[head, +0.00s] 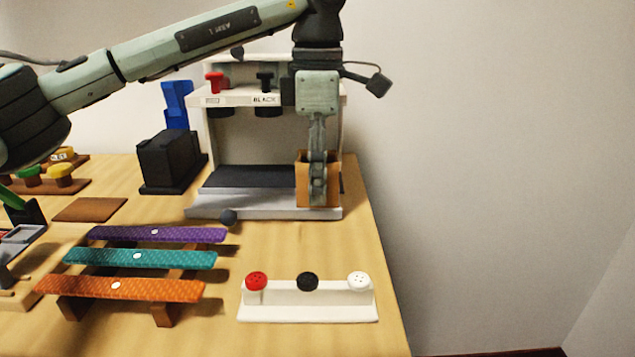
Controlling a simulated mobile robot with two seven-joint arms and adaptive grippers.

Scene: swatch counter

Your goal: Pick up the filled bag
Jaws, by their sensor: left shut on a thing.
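The bag (333,185), a brown open-topped paper bag, stands upright at the right end of the dispenser's base. My left gripper (317,190) comes down from above and is shut on the bag, with its fingers over the bag's front. What is inside the bag cannot be seen. The pale dispenser (268,100) stands behind with a red knob (214,82) and a black knob (264,82); its right part is hidden by my gripper. My right gripper is not in view.
A white stand (308,312) with red, black and white buttons is at the front right. Purple (180,234), teal (170,259) and orange (150,290) strips lie on a rack to the left. A black box (166,160) stands left of the dispenser. The table ends just right of the bag.

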